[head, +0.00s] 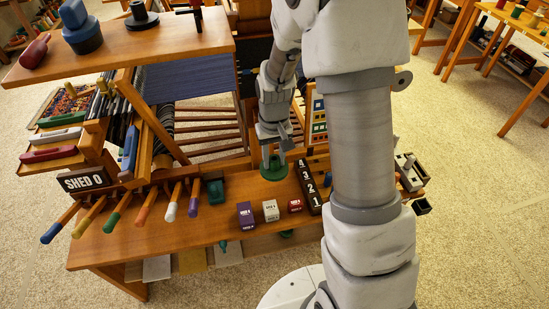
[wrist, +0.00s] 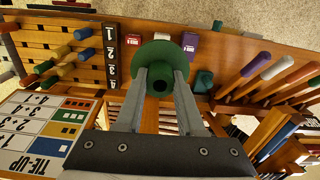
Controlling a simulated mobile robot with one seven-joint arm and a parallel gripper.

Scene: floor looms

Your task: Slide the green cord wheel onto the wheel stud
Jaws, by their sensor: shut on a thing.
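The green cord wheel (head: 273,173) is held by my gripper (head: 272,157) over the wooden bench, left of the numbered black strip. In the wrist view the wheel (wrist: 187,65) is a wide disc with a narrower hub and a dark hole facing the camera. The two fingers of my gripper (wrist: 161,78) are shut on either side of the hub. I cannot make out the wheel stud for certain. Whether the wheel touches the bench is unclear.
Purple (head: 245,214), white (head: 271,210) and red (head: 295,205) blocks lie on the bench (head: 180,238) near the wheel. A dark green block (head: 215,189) is to the left. Several colored-tipped handles and a SHED 0 sign (head: 84,179) line the left side. A shelf (head: 180,40) stands above.

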